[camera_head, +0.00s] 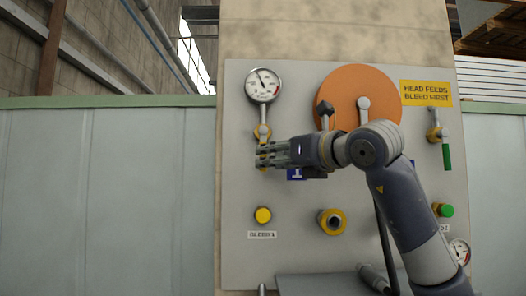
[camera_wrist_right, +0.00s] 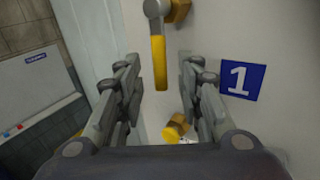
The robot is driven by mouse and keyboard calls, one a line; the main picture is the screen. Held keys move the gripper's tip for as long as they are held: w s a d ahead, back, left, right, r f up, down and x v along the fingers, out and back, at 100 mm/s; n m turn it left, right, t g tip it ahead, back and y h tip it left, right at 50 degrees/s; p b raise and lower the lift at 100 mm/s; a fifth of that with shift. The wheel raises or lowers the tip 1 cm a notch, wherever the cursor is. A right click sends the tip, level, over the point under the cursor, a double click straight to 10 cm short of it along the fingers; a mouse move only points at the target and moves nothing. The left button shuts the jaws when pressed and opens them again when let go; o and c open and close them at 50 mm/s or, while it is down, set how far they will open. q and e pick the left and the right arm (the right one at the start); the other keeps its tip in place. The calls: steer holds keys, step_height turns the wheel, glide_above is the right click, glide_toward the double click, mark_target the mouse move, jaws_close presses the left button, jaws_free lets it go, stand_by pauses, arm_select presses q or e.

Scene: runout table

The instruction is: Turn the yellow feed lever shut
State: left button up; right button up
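The yellow feed lever (camera_wrist_right: 160,62) hangs straight down from its brass valve (camera_wrist_right: 178,10) in the right wrist view. In the head view the valve (camera_head: 262,132) is below the left gauge, and the lever is mostly hidden behind my gripper. My right gripper (camera_head: 272,154) reaches in from the right at the lever. In the wrist view the right gripper (camera_wrist_right: 160,78) is open, one finger on each side of the lever with gaps between. I cannot tell how deep the lever sits between the fingers. My left gripper is not in view.
A blue plate marked 1 (camera_wrist_right: 242,80) is right of the fingers. A yellow bleed knob (camera_head: 263,215) is below the lever, a pressure gauge (camera_head: 263,84) above. An orange disc (camera_head: 370,85) and a green-handled lever (camera_head: 446,155) are farther right on the grey panel (camera_head: 240,245).

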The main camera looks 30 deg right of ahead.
steer(key=w+p, duration=0.1)
steer(key=w, duration=0.2)
steer(key=shift+w+r, duration=0.1)
steer(key=shift+w, duration=0.25)
steer(key=shift+w+a, duration=0.1)
steer(key=shift+w, duration=0.25)
steer(key=shift+c, duration=0.6)
jaws_close()
